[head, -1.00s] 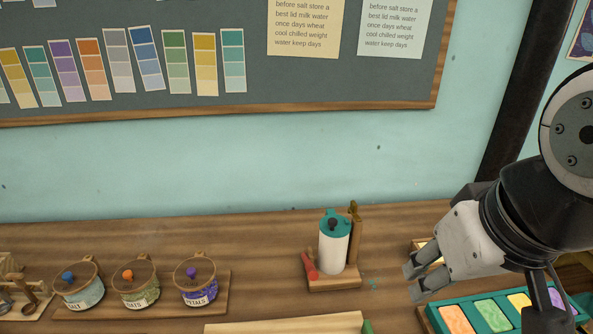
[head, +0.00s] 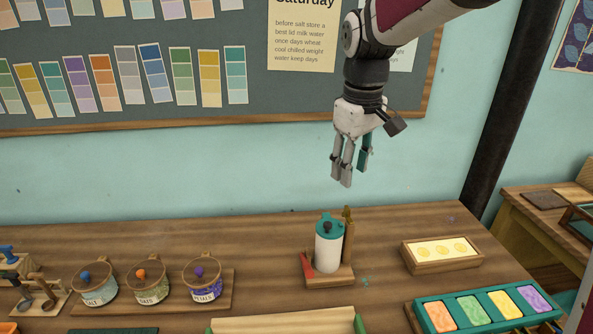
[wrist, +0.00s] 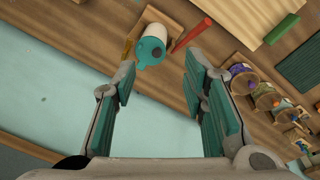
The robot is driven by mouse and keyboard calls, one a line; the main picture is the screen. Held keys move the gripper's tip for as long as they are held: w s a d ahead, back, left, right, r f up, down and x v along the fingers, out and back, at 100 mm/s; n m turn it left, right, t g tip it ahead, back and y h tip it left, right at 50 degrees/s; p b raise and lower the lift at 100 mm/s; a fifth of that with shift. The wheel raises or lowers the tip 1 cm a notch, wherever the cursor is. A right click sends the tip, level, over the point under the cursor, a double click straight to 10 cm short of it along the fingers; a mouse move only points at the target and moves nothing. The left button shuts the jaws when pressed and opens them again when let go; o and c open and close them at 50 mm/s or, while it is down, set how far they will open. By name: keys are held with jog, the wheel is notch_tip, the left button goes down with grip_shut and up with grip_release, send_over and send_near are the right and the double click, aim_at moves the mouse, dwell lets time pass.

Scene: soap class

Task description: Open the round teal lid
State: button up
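The round teal lid (head: 329,225) with a dark knob sits closed on a white cylindrical canister (head: 329,251) on a small wooden stand. The lid also shows in the wrist view (wrist: 150,52), seen from above. My gripper (head: 346,182) is above the canister in the head view, fingers pointing down, apart from the lid. In the wrist view its teal-padded fingers (wrist: 160,80) are spread wide with nothing between them.
Labelled jars with coloured knobs (head: 148,284) stand at left. A soap tray (head: 487,308) and a wooden box (head: 441,253) are at right.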

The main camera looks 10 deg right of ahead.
aim_at(328, 223)
jog(key=w+a+f+n+g+p, duration=0.1)
jog(key=w+a+f+n+p, duration=0.15)
jog(key=w+f, duration=0.5)
jog(key=f, duration=0.4)
jog(key=f+p, duration=0.1)
jog(key=f, duration=0.3)
jog(key=f+p, duration=0.1)
jog(key=f, duration=0.4)
jog(key=shift+w+d, duration=0.3)
jog(key=shift+w, duration=0.05)
grip_shut()
